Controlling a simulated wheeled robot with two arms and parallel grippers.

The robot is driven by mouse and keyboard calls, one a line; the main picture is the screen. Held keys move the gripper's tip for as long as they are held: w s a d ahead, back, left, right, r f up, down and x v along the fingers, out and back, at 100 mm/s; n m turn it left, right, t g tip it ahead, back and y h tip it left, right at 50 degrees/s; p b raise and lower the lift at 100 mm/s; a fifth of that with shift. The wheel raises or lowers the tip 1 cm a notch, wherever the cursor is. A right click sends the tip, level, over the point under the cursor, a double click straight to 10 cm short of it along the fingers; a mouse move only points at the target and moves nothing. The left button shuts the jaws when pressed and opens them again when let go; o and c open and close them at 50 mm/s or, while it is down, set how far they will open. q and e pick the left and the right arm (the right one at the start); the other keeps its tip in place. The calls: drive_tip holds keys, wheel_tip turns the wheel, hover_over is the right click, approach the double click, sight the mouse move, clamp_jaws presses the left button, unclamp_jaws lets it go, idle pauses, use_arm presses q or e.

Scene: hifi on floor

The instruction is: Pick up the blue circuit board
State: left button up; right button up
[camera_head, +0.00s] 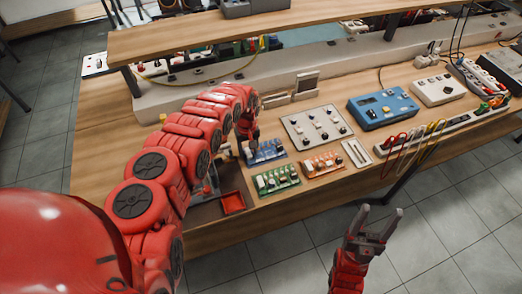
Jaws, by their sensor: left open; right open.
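The blue circuit board (266,151) lies flat on the wooden table, with small parts on its top. My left arm reaches in from the left and bends down, with the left gripper (247,138) just above the board's left end. The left gripper is open; its fingertips are small and partly hidden, and I cannot tell whether they touch the board. My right gripper (379,221) is open and empty, pointing up in front of the table over the floor.
A green board (276,180) and an orange board (323,164) lie close in front of the blue one. A grey panel with knobs (317,127) lies behind right. A raised shelf (300,27) spans the back.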

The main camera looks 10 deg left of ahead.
use_arm(q)
drive_tip(key=shift+f, duration=0.1)
clamp_jaws()
idle(0.6)
